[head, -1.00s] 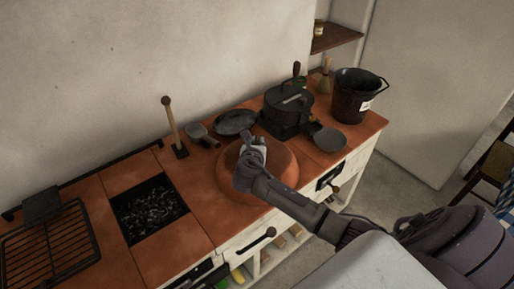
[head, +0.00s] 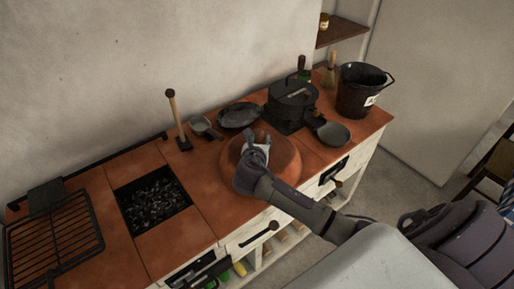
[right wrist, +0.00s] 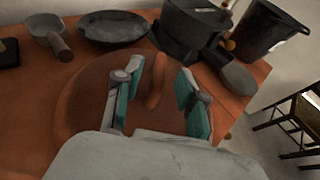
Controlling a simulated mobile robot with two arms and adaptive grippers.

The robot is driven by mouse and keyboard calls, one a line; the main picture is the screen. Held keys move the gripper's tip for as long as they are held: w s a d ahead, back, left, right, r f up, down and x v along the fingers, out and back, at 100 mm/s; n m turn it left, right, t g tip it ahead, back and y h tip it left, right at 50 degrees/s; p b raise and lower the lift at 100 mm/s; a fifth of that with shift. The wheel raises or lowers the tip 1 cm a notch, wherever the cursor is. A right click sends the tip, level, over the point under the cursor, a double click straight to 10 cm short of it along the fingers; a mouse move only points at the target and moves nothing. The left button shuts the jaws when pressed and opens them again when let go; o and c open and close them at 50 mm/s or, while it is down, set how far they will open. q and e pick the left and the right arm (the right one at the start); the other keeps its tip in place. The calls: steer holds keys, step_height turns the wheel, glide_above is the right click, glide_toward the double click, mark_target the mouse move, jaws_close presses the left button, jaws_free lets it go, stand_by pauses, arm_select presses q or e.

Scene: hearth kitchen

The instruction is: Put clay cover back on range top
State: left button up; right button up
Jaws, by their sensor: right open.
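The clay cover (head: 286,163) is a round terracotta dome on the range top (head: 206,205), right of the open coal pit. It also shows in the right wrist view (right wrist: 92,99), with its upright clay handle (right wrist: 155,82) in the middle. My right gripper (head: 259,139) is over the cover and partly hides it. In the right wrist view my right gripper (right wrist: 160,83) is open, its teal-padded fingers on either side of the handle with gaps showing. I cannot tell how far down the fingers reach. My left gripper is not in view.
The square coal pit (head: 153,203) is open, with a grill rack (head: 50,240) to its left. Behind the cover stand a dark pan (head: 239,115), a lidded black pot (head: 292,101) and a small pan (head: 333,134). A black bucket (head: 358,95) stands at the far right corner.

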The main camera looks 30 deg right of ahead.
steer(key=v, duration=0.9)
